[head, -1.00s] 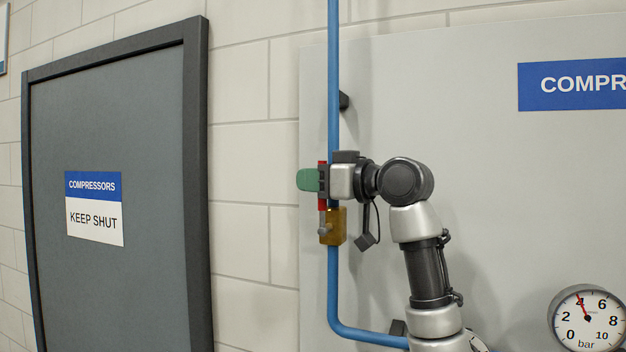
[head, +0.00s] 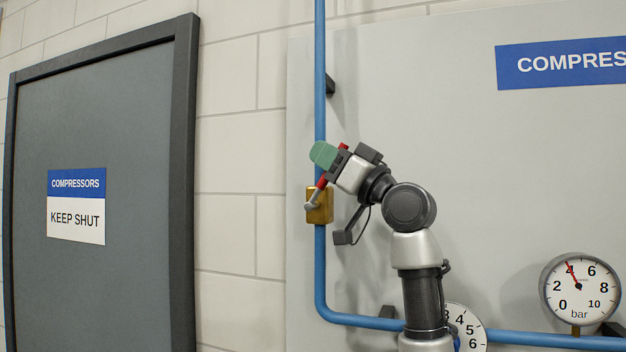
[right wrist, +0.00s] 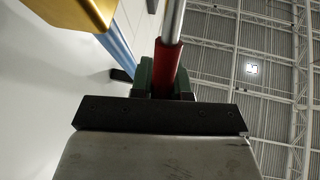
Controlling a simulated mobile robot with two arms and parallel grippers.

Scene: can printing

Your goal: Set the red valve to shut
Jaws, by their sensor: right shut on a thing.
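The red valve has a brass body (head: 320,205) on the vertical blue pipe. Its red lever (head: 322,183) rises from the body and tilts up to the right. My right gripper (head: 325,156), with green fingers, is shut on the lever near its upper end. In the right wrist view the red lever (right wrist: 167,66) runs between the green fingers (right wrist: 160,82), with a bare metal shank beyond it. The brass body (right wrist: 78,12) shows at the upper left there. My left gripper is not in view.
The blue pipe (head: 320,270) bends right below the valve and runs along the grey panel (head: 440,150). A pressure gauge (head: 580,288) sits at the lower right; a second gauge (head: 468,330) is partly behind my arm. A grey door (head: 110,120) stands at the left.

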